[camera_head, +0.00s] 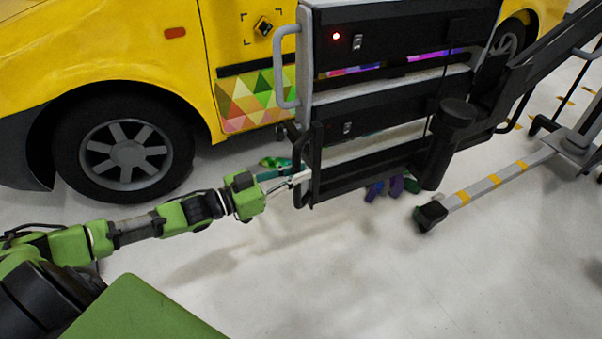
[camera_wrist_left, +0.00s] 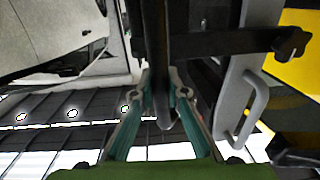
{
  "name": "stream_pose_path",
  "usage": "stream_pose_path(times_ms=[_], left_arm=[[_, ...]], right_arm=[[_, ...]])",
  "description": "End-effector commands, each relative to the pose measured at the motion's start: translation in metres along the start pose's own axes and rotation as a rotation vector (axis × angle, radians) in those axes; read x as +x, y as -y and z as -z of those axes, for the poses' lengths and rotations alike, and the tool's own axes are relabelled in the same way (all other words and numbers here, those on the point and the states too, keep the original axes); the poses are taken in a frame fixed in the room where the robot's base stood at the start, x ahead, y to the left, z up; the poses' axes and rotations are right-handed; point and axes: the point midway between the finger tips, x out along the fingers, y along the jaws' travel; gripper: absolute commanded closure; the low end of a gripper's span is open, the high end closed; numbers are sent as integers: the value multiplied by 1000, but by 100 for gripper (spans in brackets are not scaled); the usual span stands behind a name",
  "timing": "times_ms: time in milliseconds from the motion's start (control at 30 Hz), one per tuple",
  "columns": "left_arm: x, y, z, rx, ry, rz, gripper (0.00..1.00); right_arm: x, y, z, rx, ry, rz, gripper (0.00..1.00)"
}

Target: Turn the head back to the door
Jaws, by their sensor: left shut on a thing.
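The yellow van's door (camera_head: 229,37) is at the upper middle of the head view, partly hidden by a tall grey and black machine (camera_head: 388,24). A panel of coloured triangles (camera_head: 245,102) covers the door's lower part. A small black and yellow device (camera_head: 263,27) sits on the door inside black corner marks. My left gripper (camera_head: 298,179) is shut on a black handle (camera_head: 317,150) at the machine's lower left corner. In the left wrist view, the left gripper's teal-lined fingers (camera_wrist_left: 165,95) lie on both sides of the dark bar. My right gripper is out of view.
A grey bar handle (camera_head: 284,66) stands out from the machine's left side. A striped stand leg (camera_head: 490,182) with a black foot lies on the floor at right. Purple and green pieces (camera_head: 395,187) show below the machine. The front floor (camera_head: 330,265) is clear.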

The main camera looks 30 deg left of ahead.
Motion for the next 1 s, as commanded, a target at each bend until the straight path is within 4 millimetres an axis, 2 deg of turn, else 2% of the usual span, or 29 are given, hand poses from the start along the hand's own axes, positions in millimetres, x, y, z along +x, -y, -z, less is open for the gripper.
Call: stream_pose_path(times_ms=[67, 100, 167, 567, 767, 1000], left_arm=[[0, 0, 0, 2, 2, 1, 100], [0, 0, 0, 2, 2, 0, 81], [0, 0, 0, 2, 2, 0, 69], [-3, -1, -1, 0, 2, -2, 69], [-22, -2, -3, 0, 6, -2, 69], [-57, -1, -3, -1, 7, -1, 69]], right_arm=[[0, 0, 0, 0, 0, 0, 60], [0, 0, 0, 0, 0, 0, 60], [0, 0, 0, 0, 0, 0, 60], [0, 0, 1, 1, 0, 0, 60], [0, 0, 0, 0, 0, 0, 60], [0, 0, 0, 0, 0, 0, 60]])
